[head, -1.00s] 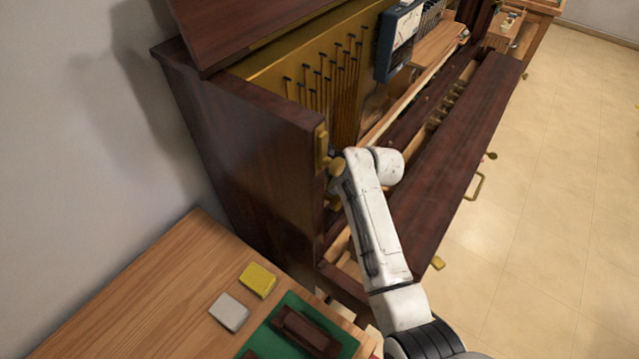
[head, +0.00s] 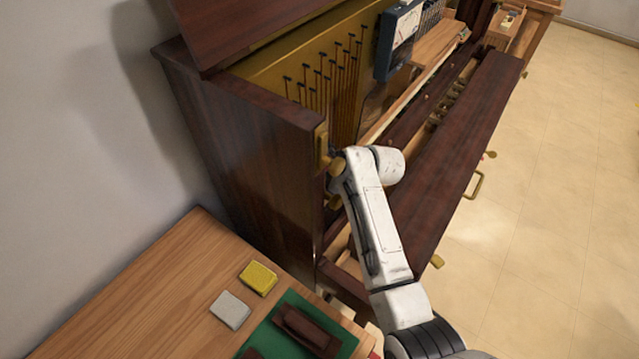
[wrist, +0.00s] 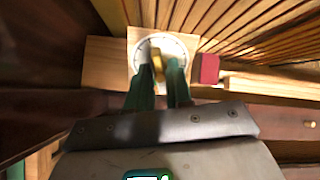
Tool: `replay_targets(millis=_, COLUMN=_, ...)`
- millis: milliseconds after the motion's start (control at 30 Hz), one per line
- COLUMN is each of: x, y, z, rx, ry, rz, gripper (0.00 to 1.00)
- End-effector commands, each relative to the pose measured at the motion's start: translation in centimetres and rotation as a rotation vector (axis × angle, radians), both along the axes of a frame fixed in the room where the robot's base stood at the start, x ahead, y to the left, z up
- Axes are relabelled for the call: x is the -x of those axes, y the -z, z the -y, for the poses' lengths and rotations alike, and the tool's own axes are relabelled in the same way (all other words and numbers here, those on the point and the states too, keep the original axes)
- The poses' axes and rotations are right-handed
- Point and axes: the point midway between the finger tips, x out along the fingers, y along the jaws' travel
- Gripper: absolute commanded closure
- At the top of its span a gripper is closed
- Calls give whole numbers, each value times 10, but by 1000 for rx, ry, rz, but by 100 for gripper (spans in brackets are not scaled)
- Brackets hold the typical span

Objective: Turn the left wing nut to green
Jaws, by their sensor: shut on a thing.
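The left wing nut (wrist: 157,63) is a brass-yellow piece in the wrist view. It stands in front of a round white dial (wrist: 172,43) with small dark marks, set on a pale wooden plate. My gripper (wrist: 161,73) has two green fingers, one on each side of the wing nut, and is shut on it. The fingers and the nut cover the lower part of the dial. No green mark on the dial can be made out. In the head view my arm reaches to the piano's (head: 250,130) near left end, and my white wrist hides the fingertips.
A red block (wrist: 207,68) sits just right of the dial. Strings or slats fan out above it. In the head view, a side table (head: 150,285) with a yellow block (head: 258,278) and a grey block (head: 230,310) stands at lower left. A blue meter (head: 400,38) is farther along the piano.

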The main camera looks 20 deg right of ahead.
Motion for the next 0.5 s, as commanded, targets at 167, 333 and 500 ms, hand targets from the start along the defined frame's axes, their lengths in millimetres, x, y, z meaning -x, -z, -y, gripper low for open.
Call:
replay_targets(millis=167, x=0, y=-2, z=0, rx=-7, ry=9, rz=-5, gripper=100)
replay_targets(millis=333, x=0, y=-3, z=-1, rx=-33, ry=48, rz=-24, gripper=100)
replay_targets(millis=500, x=0, y=0, z=0, rx=-41, ry=61, rz=-30, gripper=100)
